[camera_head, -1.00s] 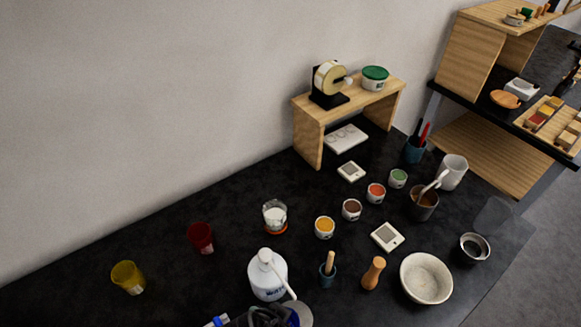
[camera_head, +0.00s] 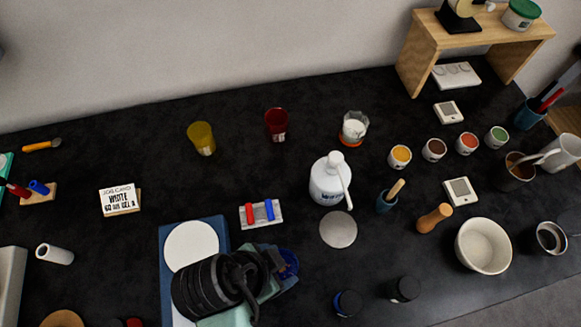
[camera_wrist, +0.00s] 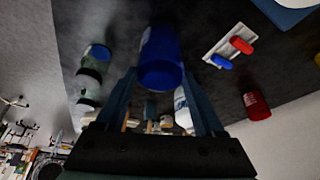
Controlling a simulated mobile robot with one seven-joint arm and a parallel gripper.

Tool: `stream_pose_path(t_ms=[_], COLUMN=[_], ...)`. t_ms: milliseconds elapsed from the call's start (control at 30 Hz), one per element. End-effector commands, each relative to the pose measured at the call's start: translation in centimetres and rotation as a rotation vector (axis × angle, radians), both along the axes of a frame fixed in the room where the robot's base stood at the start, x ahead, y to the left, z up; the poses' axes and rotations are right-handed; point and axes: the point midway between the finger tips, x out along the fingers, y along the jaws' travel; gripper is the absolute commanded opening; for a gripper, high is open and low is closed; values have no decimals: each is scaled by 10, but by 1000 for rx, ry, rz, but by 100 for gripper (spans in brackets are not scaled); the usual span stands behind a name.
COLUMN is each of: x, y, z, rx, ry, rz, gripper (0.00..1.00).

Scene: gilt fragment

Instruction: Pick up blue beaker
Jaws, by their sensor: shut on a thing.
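The blue beaker (camera_head: 290,265) shows in the head view at the end of my dark arm, partly hidden by my gripper (camera_head: 277,263). In the wrist view the blue beaker (camera_wrist: 161,68) is large and lies between the two fingers of my gripper (camera_wrist: 163,88). The gripper is shut on it. The background seen around it suggests it is held above the black counter, but the exact gap cannot be told.
A rack with red and blue pieces (camera_head: 262,214), a grey disc (camera_head: 338,230) and a white bottle (camera_head: 329,182) stand close by. Red (camera_head: 277,124) and yellow (camera_head: 202,139) beakers stand behind. Two dark-lidded jars (camera_head: 404,289) stand at front right. Counter behind the rack is clear.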

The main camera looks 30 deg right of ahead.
Motion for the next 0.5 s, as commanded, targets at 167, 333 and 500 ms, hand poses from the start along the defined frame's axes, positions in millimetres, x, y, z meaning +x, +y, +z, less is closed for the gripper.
stream_pose_path(t_ms=[167, 333, 500], x=[-2, -3, -4], y=[10, 14, 16], z=[0, 0, 0], rx=[0, 0, 0], ry=[0, 0, 0], rz=[0, -1, -1], gripper=[0, 0, 0])
